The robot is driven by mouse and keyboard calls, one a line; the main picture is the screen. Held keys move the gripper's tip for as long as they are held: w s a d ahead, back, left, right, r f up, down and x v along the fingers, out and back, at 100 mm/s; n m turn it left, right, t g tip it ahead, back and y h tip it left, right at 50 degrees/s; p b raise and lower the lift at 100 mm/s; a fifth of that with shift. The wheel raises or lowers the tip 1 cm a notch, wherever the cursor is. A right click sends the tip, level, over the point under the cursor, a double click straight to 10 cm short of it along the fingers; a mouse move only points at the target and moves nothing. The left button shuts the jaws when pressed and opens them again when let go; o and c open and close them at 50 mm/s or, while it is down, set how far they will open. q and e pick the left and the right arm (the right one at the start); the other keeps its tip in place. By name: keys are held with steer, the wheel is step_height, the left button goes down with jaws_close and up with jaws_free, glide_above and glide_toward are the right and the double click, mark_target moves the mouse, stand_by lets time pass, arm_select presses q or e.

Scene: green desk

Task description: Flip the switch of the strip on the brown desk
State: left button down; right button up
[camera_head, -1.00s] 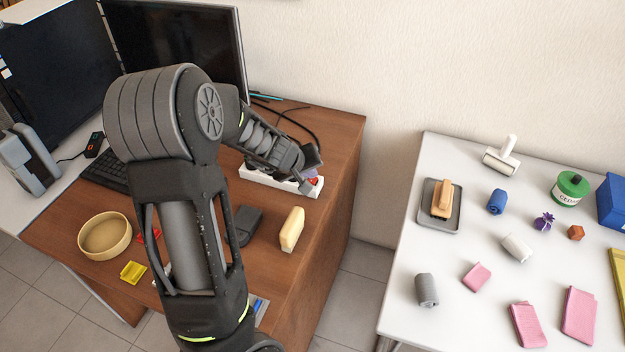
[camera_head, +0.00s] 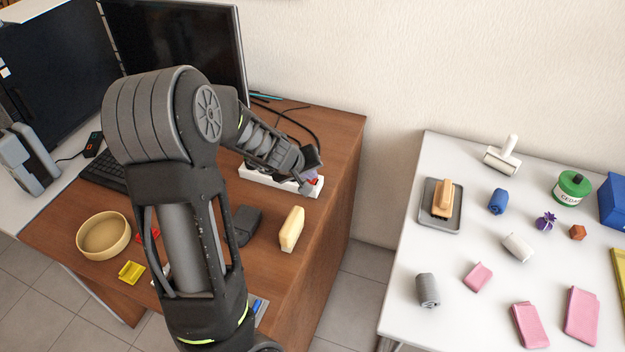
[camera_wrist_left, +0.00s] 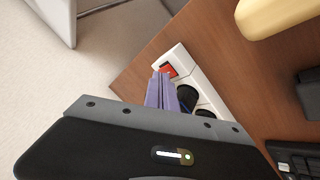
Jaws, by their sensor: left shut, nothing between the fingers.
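The white power strip (camera_head: 262,179) lies on the brown desk (camera_head: 337,142) near its back right part. Its red switch (camera_wrist_left: 168,71) shows at one end of the strip in the left wrist view, with dark sockets (camera_wrist_left: 188,96) farther along. My left gripper (camera_wrist_left: 160,85) is shut and empty, its purple-grey fingertips right at the red switch. Whether they touch it I cannot tell. In the head view the left gripper (camera_head: 311,174) is over the strip's right end and partly hides the switch. My right gripper is not in view.
A cream block (camera_head: 291,230), a dark object (camera_head: 247,222), a round tan bowl (camera_head: 104,236) and a yellow item (camera_head: 131,272) lie on the desk. A monitor (camera_head: 180,50) and black cables stand behind. A white table (camera_head: 453,266) with several objects is at right.

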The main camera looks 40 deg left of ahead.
arm_select(q)
steer(key=shift+f+b, duration=0.35)
steer(key=shift+r, duration=0.1)
step_height(320, 180, up, 7)
steer(key=p, duration=0.6)
steer(key=shift+p, duration=0.4)
stand_by(0.6)
